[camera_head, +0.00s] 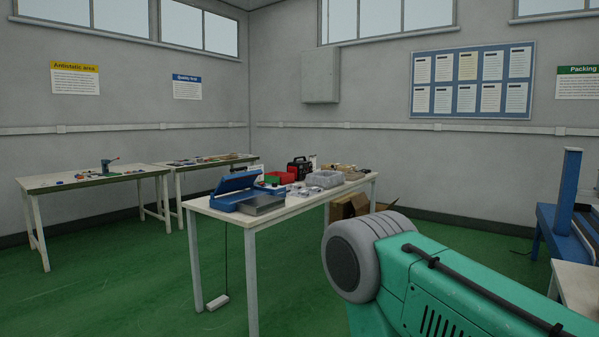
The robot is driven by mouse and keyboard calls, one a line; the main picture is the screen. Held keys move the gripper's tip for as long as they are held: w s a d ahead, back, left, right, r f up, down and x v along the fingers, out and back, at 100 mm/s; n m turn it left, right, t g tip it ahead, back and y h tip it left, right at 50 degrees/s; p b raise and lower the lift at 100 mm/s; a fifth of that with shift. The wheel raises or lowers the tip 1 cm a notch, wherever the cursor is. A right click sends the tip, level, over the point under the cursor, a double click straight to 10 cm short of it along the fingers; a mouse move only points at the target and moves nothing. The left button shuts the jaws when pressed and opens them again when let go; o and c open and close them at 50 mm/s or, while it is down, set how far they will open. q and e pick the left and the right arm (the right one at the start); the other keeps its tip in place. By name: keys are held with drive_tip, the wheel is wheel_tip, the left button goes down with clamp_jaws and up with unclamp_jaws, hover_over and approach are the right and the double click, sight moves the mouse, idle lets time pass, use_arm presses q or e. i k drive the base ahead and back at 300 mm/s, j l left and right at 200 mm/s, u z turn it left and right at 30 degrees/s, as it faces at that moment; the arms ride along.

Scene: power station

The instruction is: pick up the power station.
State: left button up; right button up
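A small black and red device with a top handle, which looks like the power station (300,168), stands upright near the back edge of the middle workbench (290,212). A red bin and a grey tray in front of it hide part of its lower body. It is some distance away from me. Neither of my grippers shows in this view.
The bench also holds an open blue case (236,190), a red bin (279,178), a grey tray (325,179) and small parts. Cardboard boxes (347,206) sit behind it. Two more tables (95,178) stand left. Green floor (130,270) is open at front left.

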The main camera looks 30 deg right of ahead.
sight(301, 168)
drive_tip(key=i+u, duration=0.25)
drive_tip(key=i, duration=0.35)
drive_tip(key=i+u, duration=0.25)
drive_tip(key=i, duration=0.35)
drive_tip(key=i+l+u, duration=0.15)
drive_tip(key=i+u, duration=0.15)
drive_tip(key=i, duration=2.25)
drive_tip(key=i+l+z, duration=0.1)
drive_tip(key=i+z, duration=0.15)
drive_tip(key=i, duration=0.25)
drive_tip(key=i+z, duration=0.3)
drive_tip(key=i, duration=0.25)
drive_tip(key=i+j+z, duration=0.25)
drive_tip(key=i, duration=0.25)
drive_tip(key=i+j+z, duration=0.25)
drive_tip(key=i, duration=0.3)
drive_tip(key=i+z, duration=0.25)
drive_tip(key=i, duration=0.25)
drive_tip(key=i+z, duration=0.2)
drive_tip(key=i, duration=0.3)
drive_tip(key=i+z, duration=0.25)
drive_tip(key=i, duration=0.25)
drive_tip(key=i+j+z, duration=0.25)
drive_tip(key=i, duration=0.25)
drive_tip(key=i+l+z, duration=0.2)
drive_tip(key=i+z, duration=0.25)
drive_tip(key=i, duration=0.45)
drive_tip(key=i+j+z, duration=0.1)
drive_tip(key=i+z, duration=0.35)
drive_tip(key=i, duration=0.5)
